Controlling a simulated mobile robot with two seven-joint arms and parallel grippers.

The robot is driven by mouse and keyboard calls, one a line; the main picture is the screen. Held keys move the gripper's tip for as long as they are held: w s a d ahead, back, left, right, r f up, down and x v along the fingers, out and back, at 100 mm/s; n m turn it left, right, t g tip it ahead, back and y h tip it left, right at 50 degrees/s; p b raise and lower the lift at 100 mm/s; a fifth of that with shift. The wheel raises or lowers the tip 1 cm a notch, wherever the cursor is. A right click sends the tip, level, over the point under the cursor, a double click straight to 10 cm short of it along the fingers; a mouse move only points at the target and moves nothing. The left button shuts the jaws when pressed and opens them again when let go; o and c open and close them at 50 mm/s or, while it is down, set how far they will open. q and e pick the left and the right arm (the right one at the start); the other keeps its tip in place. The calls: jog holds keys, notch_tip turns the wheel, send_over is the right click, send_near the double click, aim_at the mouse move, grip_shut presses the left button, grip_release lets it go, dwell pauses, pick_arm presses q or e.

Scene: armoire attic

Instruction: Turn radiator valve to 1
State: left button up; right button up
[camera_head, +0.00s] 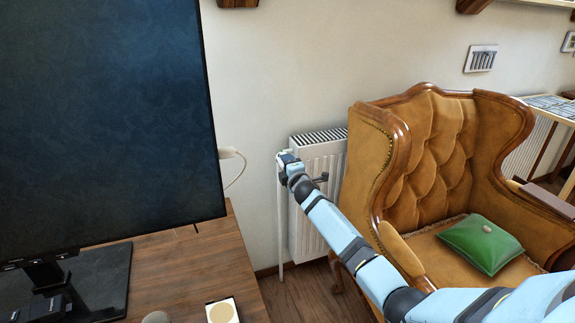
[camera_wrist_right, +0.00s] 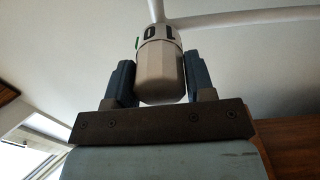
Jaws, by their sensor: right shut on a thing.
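The radiator valve (camera_wrist_right: 160,68) is a pale, faceted knob below a white collar with dark characters and a small green mark at its left. The characters are only partly readable, so I cannot tell the setting. My right gripper (camera_wrist_right: 160,85) has one finger on each side of the knob and is shut on it. In the head view my right gripper (camera_head: 287,158) is at the upper left side of the white radiator (camera_head: 322,160), and it hides the valve there. My left gripper is not in view.
A brown leather wing armchair (camera_head: 440,130) with a green cushion (camera_head: 481,244) stands right of the radiator, close to my right arm. A wooden desk (camera_head: 222,262) with a large dark monitor (camera_head: 110,120) is at left. A white pipe (camera_head: 280,230) runs down beside the radiator.

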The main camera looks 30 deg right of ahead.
jog(key=m+p, duration=0.1)
jog(key=m, duration=0.1)
jog(key=shift+m, duration=0.9)
jog(key=m+p, duration=0.3)
jog(key=m, duration=0.2)
jog(key=shift+m, duration=0.6)
jog(key=shift+m+p, duration=0.45)
jog(key=shift+m, duration=0.05)
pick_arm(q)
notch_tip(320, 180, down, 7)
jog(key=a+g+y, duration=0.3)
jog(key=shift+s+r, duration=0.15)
